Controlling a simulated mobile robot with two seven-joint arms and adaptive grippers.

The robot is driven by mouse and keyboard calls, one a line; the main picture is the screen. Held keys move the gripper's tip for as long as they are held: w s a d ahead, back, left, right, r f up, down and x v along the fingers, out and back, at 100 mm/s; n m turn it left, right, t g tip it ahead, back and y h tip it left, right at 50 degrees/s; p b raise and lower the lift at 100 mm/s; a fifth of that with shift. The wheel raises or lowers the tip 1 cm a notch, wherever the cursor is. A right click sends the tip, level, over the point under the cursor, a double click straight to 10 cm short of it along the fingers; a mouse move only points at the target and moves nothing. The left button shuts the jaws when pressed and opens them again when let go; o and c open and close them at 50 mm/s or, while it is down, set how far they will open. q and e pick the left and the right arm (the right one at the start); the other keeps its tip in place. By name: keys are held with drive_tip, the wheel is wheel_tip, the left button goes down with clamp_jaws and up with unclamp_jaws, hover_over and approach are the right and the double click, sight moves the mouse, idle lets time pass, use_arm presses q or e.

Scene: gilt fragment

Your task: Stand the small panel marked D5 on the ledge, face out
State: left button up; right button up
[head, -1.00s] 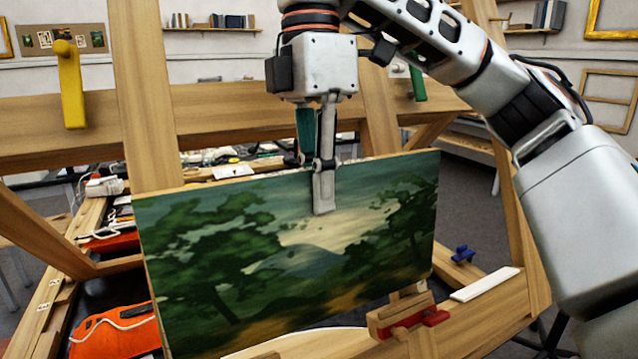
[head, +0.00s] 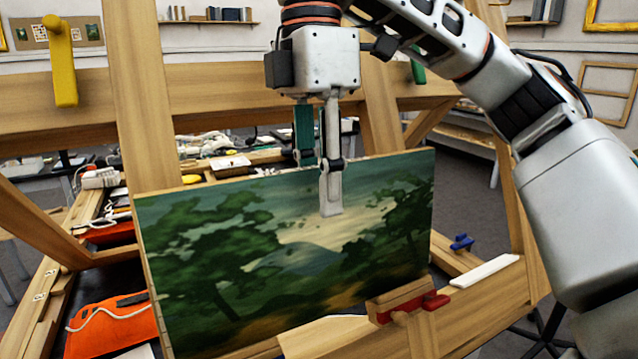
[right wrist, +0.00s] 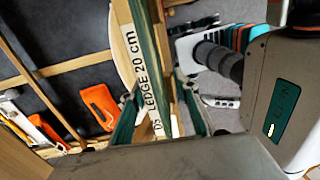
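The panel (head: 300,262) is a green landscape painting, its painted face toward the head camera. It stands nearly upright, slightly slanted in the picture. My right gripper (head: 318,185) comes from above and is shut on its top edge, the grey finger over the painted face. In the right wrist view, a white strip reading "D5 LEDGE 20 cm" (right wrist: 146,75) shows between the fingers (right wrist: 160,110). The easel's wooden ledge (head: 480,322) runs below the panel. I cannot tell whether the bottom edge touches it. My left gripper is out of view.
A wooden block with a red clamp (head: 412,303) sits at the panel's lower right. A white strip (head: 484,271) and a blue clamp (head: 461,243) lie further right. A yellow peg (head: 60,65) is on the easel's crossbar. An orange case (head: 112,325) lies lower left.

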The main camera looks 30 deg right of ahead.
wheel_tip(320, 180, up, 12)
drive_tip(key=w, duration=0.1)
idle(0.8)
drive_tip(key=shift+w, duration=0.15)
